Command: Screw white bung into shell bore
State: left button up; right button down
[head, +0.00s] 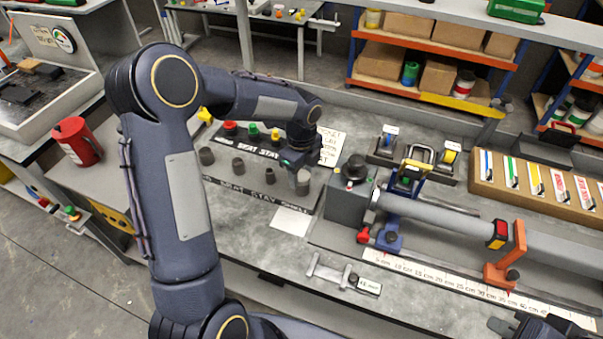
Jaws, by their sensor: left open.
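My left gripper (293,163) reaches over the bung rack (228,190) from the left and points down, open. A pale grey cylinder (302,184) stands just below its fingers; I cannot tell whether this is the white bung or whether they touch. Red (230,127), green (253,131) and yellow (275,134) bungs stand in the rack's back row, with darker grey cylinders (238,167) in front. A grey block (347,200) at the left end of the clamped tube may be the shell; its bore is not clear.
The grey tube (440,218) runs right, held by a blue clamp (391,237) and an orange clamp (506,260). A ruler strip (455,280) and a caliper-like tool (343,276) lie in front. The front bench left of the caliper is clear.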

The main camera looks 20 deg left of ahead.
pick_arm(q)
jog(key=n, duration=0.3)
jog(key=shift+b, duration=0.35)
jog(key=n, duration=0.2)
jog(key=shift+f+n+b, duration=0.1)
jog(key=shift+n+b, duration=0.25)
jog(key=shift+n, duration=0.05)
jog(key=n, duration=0.4)
jog(key=shift+b, duration=0.4)
jog(key=n, duration=0.4)
jog(key=shift+d, duration=0.1)
jog(key=n, duration=0.3)
jog(key=shift+b, duration=0.35)
jog(key=c, duration=0.7)
jog(key=shift+c, duration=0.5)
jog(key=m, duration=0.4)
jog(key=shift+p, duration=0.35)
